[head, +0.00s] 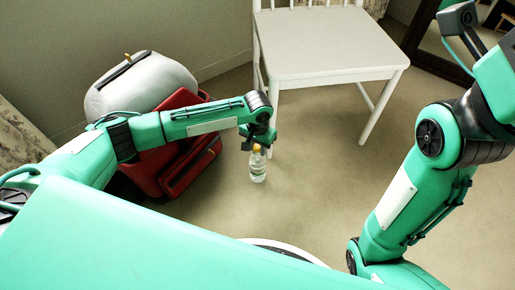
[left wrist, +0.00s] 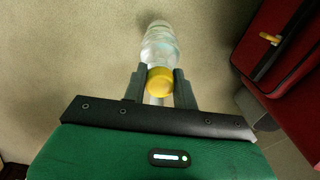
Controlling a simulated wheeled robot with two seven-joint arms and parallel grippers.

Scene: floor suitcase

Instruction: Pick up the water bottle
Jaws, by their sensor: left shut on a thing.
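The water bottle (head: 257,168) is clear with a pale label and a yellow cap. It is upright under my left gripper (head: 257,146) in the head view, in front of the white chair. In the left wrist view the bottle (left wrist: 160,46) points away from me, with its yellow cap (left wrist: 161,80) between the two fingers of the left gripper (left wrist: 160,84). The left gripper is shut on the bottle at its cap end. Whether the bottle's base touches the floor is hard to tell. My right arm shows at the right of the head view, but its gripper is out of view.
A red suitcase (head: 190,167) lies left of the bottle, partly behind my left arm; it also shows in the left wrist view (left wrist: 277,50). A grey-white rounded bag (head: 140,82) is behind it. A white chair (head: 325,45) stands behind the bottle. Carpet (head: 320,190) to the right is clear.

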